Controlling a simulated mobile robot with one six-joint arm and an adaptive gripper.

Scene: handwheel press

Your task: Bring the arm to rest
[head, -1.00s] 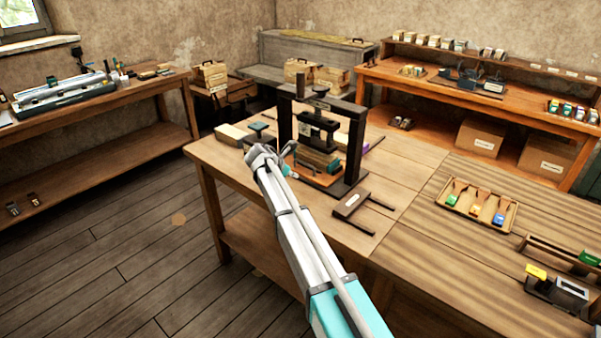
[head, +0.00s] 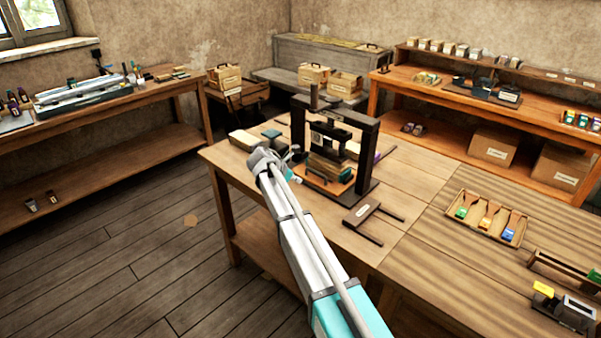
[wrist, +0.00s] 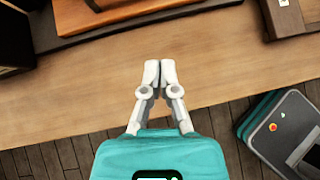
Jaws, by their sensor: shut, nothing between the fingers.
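My gripper shows in the wrist view (wrist: 159,75), with its two pale fingertips together and nothing between them. It hangs over the bare front strip of the wooden bench (wrist: 60,105), in front of the press base. In the head view, my arm reaches up from the lower edge, and its end is just left of the black handwheel press (head: 367,150). The fingers are hard to make out in the head view. A stack of blocks or books (head: 328,168) sits on the orange-brown board in the press.
A tray with several coloured tools (head: 490,215) is farther right. A pale block (head: 243,140) and a green-topped block (head: 271,134) lie left of the press. Plank floor is open at left.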

